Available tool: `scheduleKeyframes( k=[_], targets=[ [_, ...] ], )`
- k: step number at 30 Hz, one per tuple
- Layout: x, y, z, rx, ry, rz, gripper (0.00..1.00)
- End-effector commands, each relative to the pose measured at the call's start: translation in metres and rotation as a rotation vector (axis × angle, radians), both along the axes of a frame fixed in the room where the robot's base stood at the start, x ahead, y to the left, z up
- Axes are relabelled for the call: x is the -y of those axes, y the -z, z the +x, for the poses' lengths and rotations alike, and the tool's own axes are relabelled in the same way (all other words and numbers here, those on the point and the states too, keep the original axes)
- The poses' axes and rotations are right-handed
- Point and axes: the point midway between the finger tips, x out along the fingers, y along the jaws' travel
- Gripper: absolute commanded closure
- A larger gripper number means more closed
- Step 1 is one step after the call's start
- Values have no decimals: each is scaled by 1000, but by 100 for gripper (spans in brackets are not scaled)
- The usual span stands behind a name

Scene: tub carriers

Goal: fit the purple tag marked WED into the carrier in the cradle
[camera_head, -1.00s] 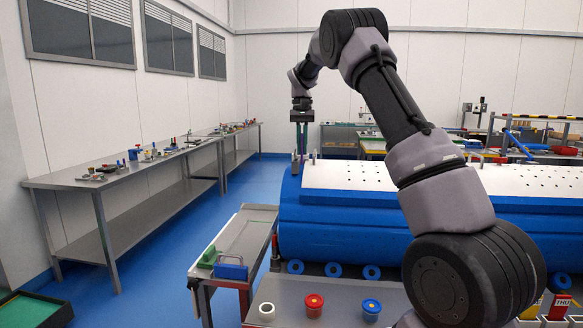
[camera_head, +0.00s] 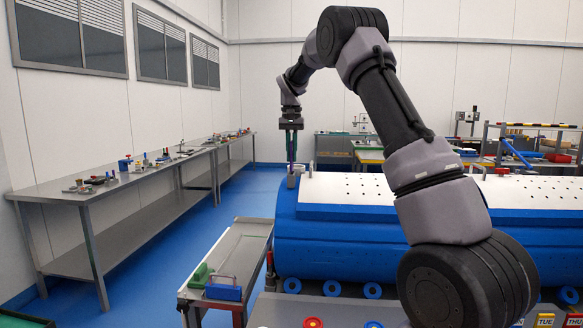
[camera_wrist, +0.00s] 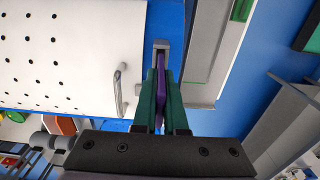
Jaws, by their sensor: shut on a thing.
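My gripper (camera_head: 291,160) is shut on a purple tag (camera_wrist: 160,92), which stands upright between its green fingers. In the wrist view the far end of the tag is at a small grey bracket (camera_wrist: 161,47). I cannot tell whether it is inside the bracket or just above it. The carrier is a large blue body with a white perforated top (camera_head: 400,186), and the bracket is at its left end. It also shows in the wrist view (camera_wrist: 70,60). The lettering on the purple tag is not readable.
A handle (camera_wrist: 119,88) stands on the white top close beside my fingers. A narrow grey side table (camera_head: 238,248) is left of the carrier, with green and blue blocks on it. A yellow TUE tag (camera_head: 545,320) and a red THU tag (camera_head: 574,319) are at lower right.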

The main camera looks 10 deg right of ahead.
Motion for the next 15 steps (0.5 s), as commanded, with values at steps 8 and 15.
scheduleKeyframes(
  k=[8, 15],
  targets=[
    [0, 36, -1, -3, 0, 1, 100],
    [0, 38, 0, 0, 0, 1, 100]
  ],
)
